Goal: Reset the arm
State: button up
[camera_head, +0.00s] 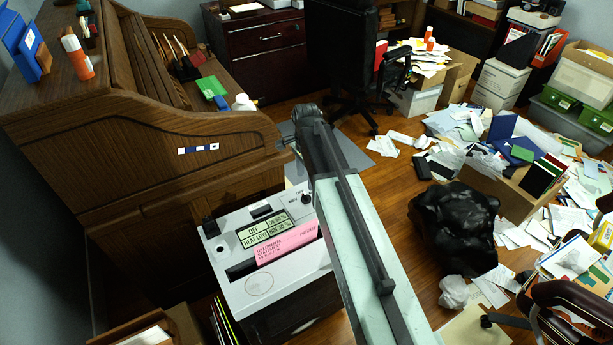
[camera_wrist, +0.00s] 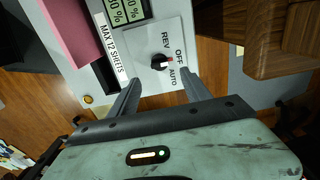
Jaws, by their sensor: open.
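My arm reaches forward over the floor from the bottom of the head view, and its end is beside the shredder. My gripper (camera_wrist: 160,92) is open in the wrist view, with its two fingers apart and nothing visible between them. The shredder's dark knob (camera_wrist: 160,62), marked REV, OFF and AUTO, is just beyond the fingertips. I cannot tell whether a finger touches the panel. The shredder (camera_head: 234,228) has a light top with a pink paper (camera_head: 288,243) over its slot. In the head view the gripper fingers are mostly hidden by my arm.
A wooden roll-top desk (camera_head: 130,185) stands close on the left of the shredder. A black bag (camera_head: 452,225) and scattered papers (camera_head: 500,290) lie on the floor to the right. An office chair (camera_head: 345,50) stands behind. Some bare wood floor (camera_head: 385,190) shows right of my arm.

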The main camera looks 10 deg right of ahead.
dwell(0.4)
jog(key=s+r+n+p, duration=0.9)
jog(key=s+n, duration=0.5)
jog(key=shift+s+d+r, duration=0.2)
jog(key=shift+s+r, duration=0.05)
jog(key=shift+s, duration=0.1)
